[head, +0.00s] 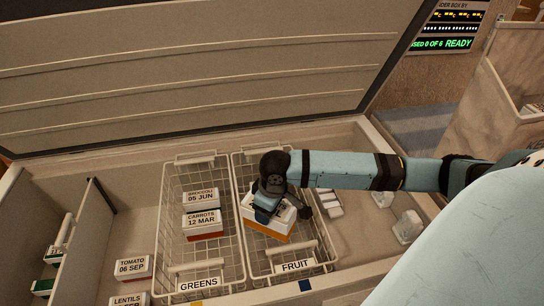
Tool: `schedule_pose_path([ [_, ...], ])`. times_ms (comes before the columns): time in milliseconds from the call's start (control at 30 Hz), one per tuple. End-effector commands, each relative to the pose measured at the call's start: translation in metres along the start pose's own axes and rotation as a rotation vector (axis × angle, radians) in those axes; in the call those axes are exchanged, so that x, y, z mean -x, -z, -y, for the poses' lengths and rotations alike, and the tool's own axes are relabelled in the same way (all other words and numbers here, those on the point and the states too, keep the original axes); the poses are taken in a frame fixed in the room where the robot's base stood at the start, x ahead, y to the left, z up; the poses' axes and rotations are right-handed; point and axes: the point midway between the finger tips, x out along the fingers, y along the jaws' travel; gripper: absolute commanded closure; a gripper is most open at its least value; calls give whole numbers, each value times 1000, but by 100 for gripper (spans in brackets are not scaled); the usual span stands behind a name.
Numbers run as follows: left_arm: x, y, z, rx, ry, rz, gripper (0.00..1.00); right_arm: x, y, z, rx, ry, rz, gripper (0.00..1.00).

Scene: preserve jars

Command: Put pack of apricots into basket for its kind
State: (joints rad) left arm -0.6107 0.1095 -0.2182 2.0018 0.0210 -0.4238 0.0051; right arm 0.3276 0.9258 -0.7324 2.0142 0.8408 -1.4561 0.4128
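A white pack with an orange lower edge (257,230) is in or just above the wire basket labelled FRUIT (296,266). It sits tilted, and its label is mostly covered by my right gripper (284,212), so I cannot read it. The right gripper points down over the pack, with dark finger parts at its top and right side. I cannot tell whether the fingers are closed on the pack or apart from it, nor whether the pack rests on the basket floor. My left gripper is not in view.
White packs (328,203) lie right of the FRUIT basket. The chest's raised lid (200,70) rises behind.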

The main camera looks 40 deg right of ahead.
Motion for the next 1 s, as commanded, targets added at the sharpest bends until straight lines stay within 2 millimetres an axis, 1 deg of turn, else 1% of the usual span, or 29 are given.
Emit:
schedule_pose_path([
  [33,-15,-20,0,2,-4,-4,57,-20,-6,-12,38,0,-2,76],
  [200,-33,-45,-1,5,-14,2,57,-33,-14,-37,165,20,-10,76],
  [400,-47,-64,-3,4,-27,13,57,-38,-22,-55,265,36,-19,76],
  [500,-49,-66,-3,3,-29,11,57,-39,-23,-58,290,40,-22,76],
  [567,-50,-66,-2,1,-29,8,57,-43,-24,-59,296,42,-22,76],
  [667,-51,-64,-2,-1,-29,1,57,-60,-26,-59,300,45,-22,76],
  [800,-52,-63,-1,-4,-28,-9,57,-96,-32,-59,298,46,-20,76],
  [1000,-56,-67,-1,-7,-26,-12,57,-148,-38,-59,298,45,-22,76],
])
